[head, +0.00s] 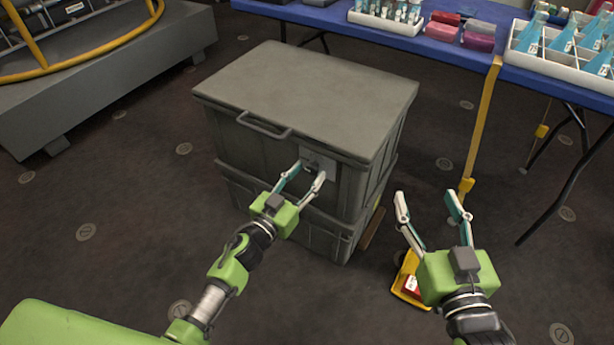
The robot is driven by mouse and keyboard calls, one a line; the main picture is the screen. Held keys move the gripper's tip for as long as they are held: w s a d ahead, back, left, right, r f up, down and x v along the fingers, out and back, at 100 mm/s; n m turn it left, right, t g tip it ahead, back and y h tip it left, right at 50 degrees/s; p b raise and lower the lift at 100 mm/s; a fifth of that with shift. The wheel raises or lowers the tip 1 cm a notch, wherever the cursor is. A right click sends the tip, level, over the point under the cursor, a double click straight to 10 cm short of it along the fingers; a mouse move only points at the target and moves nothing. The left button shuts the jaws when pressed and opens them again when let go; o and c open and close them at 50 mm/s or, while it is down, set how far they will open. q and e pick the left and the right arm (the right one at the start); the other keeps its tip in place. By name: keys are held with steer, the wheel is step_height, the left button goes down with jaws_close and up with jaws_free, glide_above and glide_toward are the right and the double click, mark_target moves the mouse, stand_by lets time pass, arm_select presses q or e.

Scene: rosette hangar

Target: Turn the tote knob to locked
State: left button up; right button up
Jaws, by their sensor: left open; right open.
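The grey tote (290,105) stands stacked on another grey tote (325,238) in the middle of the head view, with its lid closed. The knob (314,164) sits on a light plate (330,168) at the front of the upper tote, below the lid edge. It is small and partly hidden by my fingers, so its angle cannot be told. My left gripper (307,174) is open, with its fingertips at the knob plate, one to each side of the knob. Whether they touch it is unclear. My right gripper (428,204) is open and empty, to the right of the totes.
A blue table (350,23) stands behind, holding bottle trays and red and pink packs (478,38). A yellow strap (481,122) hangs from it. A yellow bin (408,272) lies partly under my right gripper. A grey platform (120,82) is at left. Floor at left is clear.

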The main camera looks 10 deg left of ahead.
arm_select(q)
steer(key=shift+w+d, duration=0.1)
steer(key=shift+w, duration=0.1)
arm_select(e)
steer(key=shift+r, duration=0.3)
arm_select(q)
steer(key=c, duration=1.1)
